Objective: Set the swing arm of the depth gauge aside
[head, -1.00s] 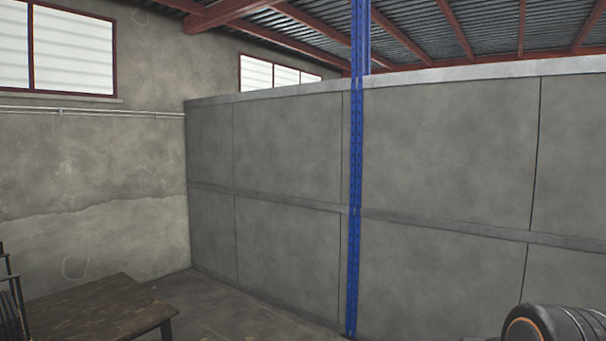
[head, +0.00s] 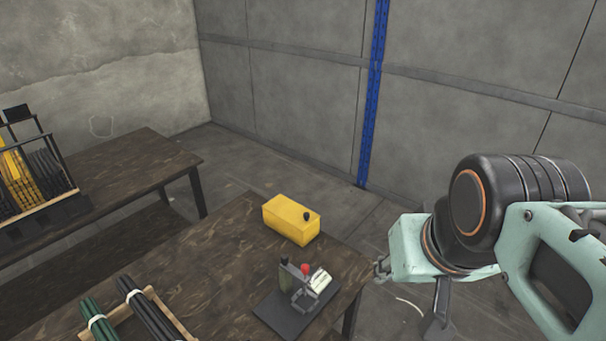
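A small bench press (head: 303,287) stands on a dark base plate (head: 275,313) near the right edge of the nearer wooden table. It has a red ball knob (head: 305,268), a pale panel tilted at its right side and a dark greenish upright at its left. It is too small to tell which part is the depth gauge or its swing arm. My arm, mint green with black joints, fills the right of the head view, beyond the table's right edge and apart from the press. I cannot make out my gripper's fingers.
A wooden rack (head: 176,325) of dark green and black rods lies at the front left. Another table (head: 125,172) holds a rack with yellow and black strips (head: 28,180). A blue post (head: 373,95) stands against the wall.

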